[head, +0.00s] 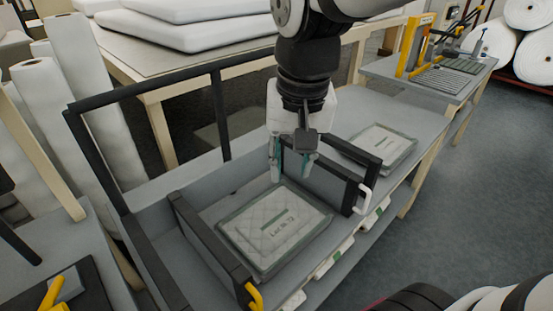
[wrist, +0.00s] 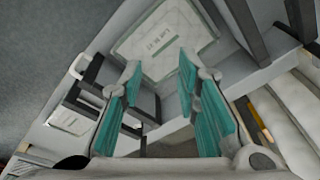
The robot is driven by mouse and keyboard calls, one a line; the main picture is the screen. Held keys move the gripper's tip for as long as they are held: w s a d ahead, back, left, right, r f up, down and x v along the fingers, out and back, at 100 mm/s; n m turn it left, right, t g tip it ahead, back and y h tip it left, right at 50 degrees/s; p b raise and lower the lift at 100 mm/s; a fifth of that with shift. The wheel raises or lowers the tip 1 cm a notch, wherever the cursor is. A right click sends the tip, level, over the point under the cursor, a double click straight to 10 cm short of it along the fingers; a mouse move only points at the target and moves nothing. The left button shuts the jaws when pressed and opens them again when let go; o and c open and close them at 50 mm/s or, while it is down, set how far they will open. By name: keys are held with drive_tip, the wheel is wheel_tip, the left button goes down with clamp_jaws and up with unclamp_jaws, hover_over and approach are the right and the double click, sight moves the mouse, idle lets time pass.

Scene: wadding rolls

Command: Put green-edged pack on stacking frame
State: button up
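A flat, pale quilted pack with a dark green edge (head: 275,228) and a printed lot label lies flat between the dark side walls of the stacking frame (head: 208,243). It also shows in the wrist view (wrist: 167,38), beyond my fingertips. My gripper (head: 291,168) points down near the pack's far right corner, close to the frame's right wall. Its teal fingers are apart with nothing between them, as the wrist view also shows (wrist: 158,75). A second pale pack with a greenish edge (head: 382,148) lies on the bench to the right of the frame.
A tall dark rail (head: 150,92) stands behind the frame. White rolls (head: 75,80) stand at the left, and a table with white wadding slabs (head: 190,22) is behind. A yellow-framed device (head: 412,48) stands on the far right bench. Grey floor (head: 465,190) is clear at right.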

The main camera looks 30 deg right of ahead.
drive_tip(key=s+n+t, duration=0.1)
drive_tip(key=s+n, duration=0.4)
drive_tip(key=s, duration=0.6)
drive_tip(key=shift+s+f, duration=0.2)
drive_tip(key=shift+f, duration=0.05)
drive_tip(key=shift+a, duration=0.1)
